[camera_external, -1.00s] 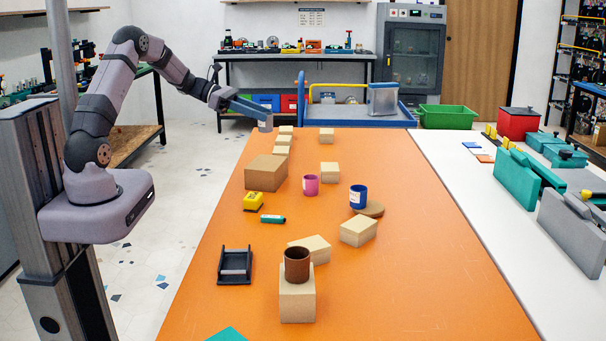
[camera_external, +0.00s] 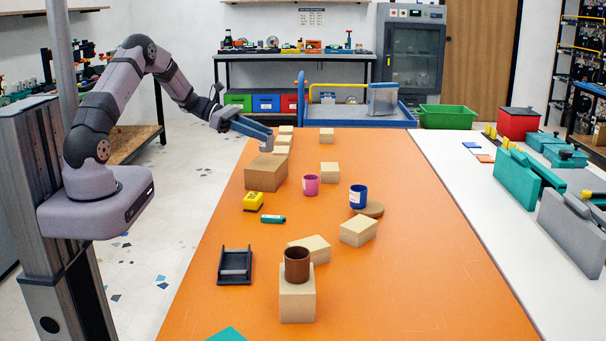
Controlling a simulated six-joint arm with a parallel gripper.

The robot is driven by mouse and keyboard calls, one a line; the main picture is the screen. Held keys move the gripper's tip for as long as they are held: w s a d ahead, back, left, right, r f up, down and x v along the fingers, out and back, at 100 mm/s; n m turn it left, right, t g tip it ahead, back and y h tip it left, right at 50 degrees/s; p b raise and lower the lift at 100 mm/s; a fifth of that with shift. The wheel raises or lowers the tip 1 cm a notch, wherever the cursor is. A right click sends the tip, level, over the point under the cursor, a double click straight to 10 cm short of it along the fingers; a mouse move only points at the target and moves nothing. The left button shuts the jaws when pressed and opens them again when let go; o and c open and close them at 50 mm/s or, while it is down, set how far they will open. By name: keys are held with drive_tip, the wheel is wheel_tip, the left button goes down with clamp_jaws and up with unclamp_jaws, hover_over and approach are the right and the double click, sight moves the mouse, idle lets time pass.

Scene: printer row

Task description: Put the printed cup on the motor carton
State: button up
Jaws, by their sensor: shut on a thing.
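My gripper (camera_external: 264,136) is at the far left of the orange table, its blue fingers shut on a small grey cup (camera_external: 266,145). The cup looks upright. It shows just above the back of the largest brown carton (camera_external: 264,177), the likely motor carton, though I cannot read a label. I cannot tell whether the cup touches the carton's top or hangs over or behind it. The fingers hide part of the cup's rim.
Small cartons (camera_external: 282,140) stand behind the large one. A pink cup (camera_external: 311,186), a blue cup (camera_external: 358,199) by a round brown disc (camera_external: 372,209), and a yellow item (camera_external: 254,201) stand nearby. A brown cup (camera_external: 297,262) sits on a front carton. The table's right side is clear.

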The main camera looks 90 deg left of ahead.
sight(260, 143)
drive_tip(key=shift+f+p, duration=0.3)
drive_tip(key=shift+f, duration=1.5)
drive_tip(key=shift+f, duration=0.2)
drive_tip(key=o, duration=1)
drive_tip(key=shift+r, duration=0.15)
drive_tip(key=shift+r, duration=0.15)
drive_tip(key=shift+s+a, duration=0.1)
drive_tip(key=shift+s, duration=0.25)
drive_tip(key=b+v, duration=0.3)
drive_tip(key=v, duration=0.8)
